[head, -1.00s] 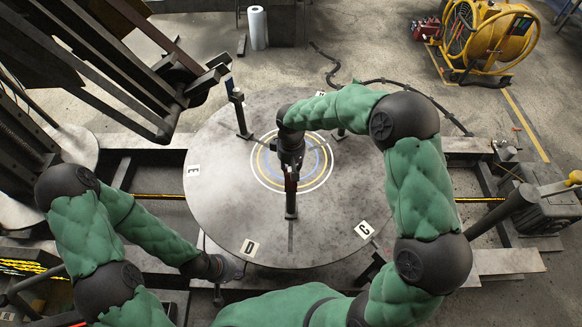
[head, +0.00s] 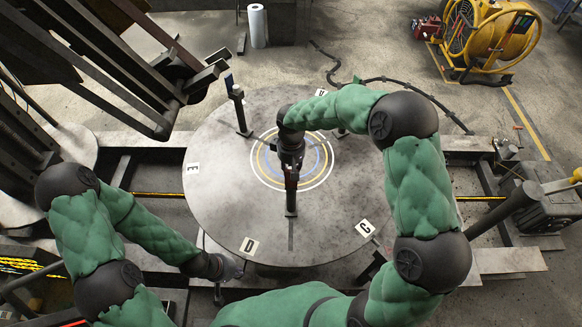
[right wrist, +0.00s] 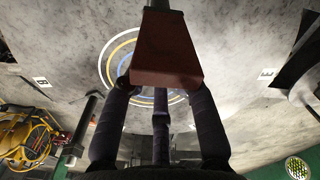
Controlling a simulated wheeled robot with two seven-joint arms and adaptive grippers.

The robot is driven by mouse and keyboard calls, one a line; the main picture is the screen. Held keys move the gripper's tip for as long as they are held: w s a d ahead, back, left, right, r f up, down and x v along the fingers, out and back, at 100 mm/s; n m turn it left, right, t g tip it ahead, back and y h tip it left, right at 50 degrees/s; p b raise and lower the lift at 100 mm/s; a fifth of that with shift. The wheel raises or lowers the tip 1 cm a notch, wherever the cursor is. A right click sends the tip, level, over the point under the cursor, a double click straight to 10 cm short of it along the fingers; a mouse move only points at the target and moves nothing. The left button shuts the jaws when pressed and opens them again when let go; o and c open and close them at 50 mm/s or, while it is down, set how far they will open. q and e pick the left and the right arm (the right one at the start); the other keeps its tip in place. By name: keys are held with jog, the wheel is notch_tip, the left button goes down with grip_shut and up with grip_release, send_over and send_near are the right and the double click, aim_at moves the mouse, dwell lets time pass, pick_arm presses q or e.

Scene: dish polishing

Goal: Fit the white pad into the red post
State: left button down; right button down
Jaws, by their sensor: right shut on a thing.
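The red post (head: 290,184) stands upright near the middle of the round turntable; its dark lower part meets the plate. In the right wrist view its red block (right wrist: 166,50) fills the space at the fingertips, with a dark stem beyond. My right gripper (head: 290,158) reaches down over the post. In the right wrist view its fingers (right wrist: 163,84) are closed at the block's near end. I see no white pad; anything between the fingers is hidden by the block and fingers. My left gripper (head: 232,271) hangs empty-looking by the turntable's front left edge, its fingers too small to read.
The turntable (head: 225,205) carries white letter cards. A blue-topped post (head: 238,108) stands on its back left, and a green-topped post (head: 356,79) is partly behind my right arm. Dark metal bars (head: 130,70) hang over the left. A yellow hose reel (head: 485,40) stands far right.

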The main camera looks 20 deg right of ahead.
jog(key=c, duration=0.9)
grip_release()
jog(key=shift+s, duration=0.1)
notch_tip(320, 180, up, 12)
jog(key=shift+r, duration=0.1)
